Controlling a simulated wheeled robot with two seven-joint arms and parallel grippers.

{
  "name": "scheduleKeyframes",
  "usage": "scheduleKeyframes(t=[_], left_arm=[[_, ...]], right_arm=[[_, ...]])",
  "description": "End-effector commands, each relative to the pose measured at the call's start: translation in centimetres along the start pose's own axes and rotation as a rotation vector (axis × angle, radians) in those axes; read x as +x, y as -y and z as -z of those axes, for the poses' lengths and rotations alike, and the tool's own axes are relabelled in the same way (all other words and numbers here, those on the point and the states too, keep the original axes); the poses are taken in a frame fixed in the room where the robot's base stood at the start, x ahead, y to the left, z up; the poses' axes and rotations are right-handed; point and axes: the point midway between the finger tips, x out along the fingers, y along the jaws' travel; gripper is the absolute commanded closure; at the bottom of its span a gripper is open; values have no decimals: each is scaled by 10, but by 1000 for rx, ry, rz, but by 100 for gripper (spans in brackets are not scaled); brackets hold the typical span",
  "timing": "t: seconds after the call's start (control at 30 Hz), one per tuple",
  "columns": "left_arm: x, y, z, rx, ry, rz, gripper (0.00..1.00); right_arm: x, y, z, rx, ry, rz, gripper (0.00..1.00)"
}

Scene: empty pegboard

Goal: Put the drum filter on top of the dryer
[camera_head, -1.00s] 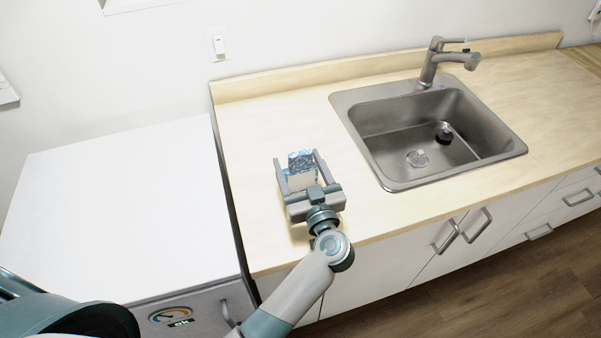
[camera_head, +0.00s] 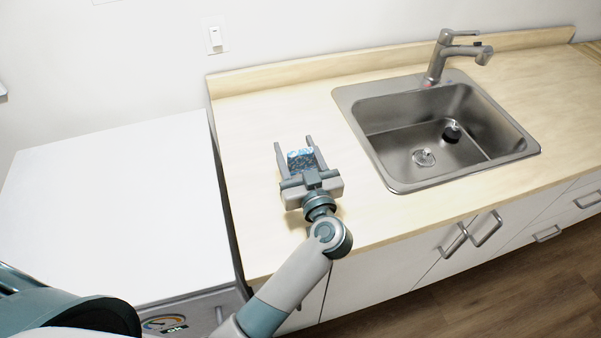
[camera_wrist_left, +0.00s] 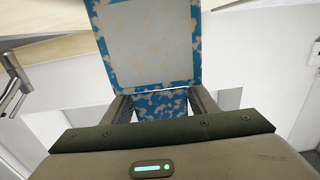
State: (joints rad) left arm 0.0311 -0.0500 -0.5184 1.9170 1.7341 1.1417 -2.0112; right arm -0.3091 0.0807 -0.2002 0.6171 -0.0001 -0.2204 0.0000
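The drum filter (camera_head: 301,160) is a small blue-patterned piece. My left gripper (camera_head: 297,145) has its two fingers on either side of it, above the wooden counter left of the sink. In the left wrist view, the drum filter (camera_wrist_left: 157,45) shows a large pale panel with a blue-and-beige edge; its lower blue part spans the space between the fingers. The dryer (camera_head: 110,210) is the white flat-topped machine at the left, with a dial and a small display on its front. Its top is bare. My right gripper is not seen.
The wooden counter (camera_head: 265,115) is clear around the gripper. A steel sink (camera_head: 400,140) with a faucet (camera_head: 437,60) lies to the right. A narrow dark gap separates the dryer from the counter. A light switch (camera_head: 215,38) is on the wall behind.

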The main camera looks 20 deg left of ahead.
Motion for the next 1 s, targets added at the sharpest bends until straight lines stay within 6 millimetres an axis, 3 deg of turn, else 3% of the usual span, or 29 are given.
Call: scheduleKeyframes(t=[0.03, 0.1, 0.2, 0.57, 1.0], left_arm=[[0, 0, 0, 0, 0, 0, 60], [0, 0, 0, 0, 0, 0, 76], [0, 0, 0, 0, 0, 0, 80], [0, 0, 9, -4, -1, 0, 80], [0, 0, 76, -7, -2, 0, 80]], right_arm=[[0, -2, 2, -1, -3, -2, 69], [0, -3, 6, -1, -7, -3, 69], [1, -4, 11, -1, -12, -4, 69], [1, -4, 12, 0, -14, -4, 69], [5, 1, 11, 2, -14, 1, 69]])
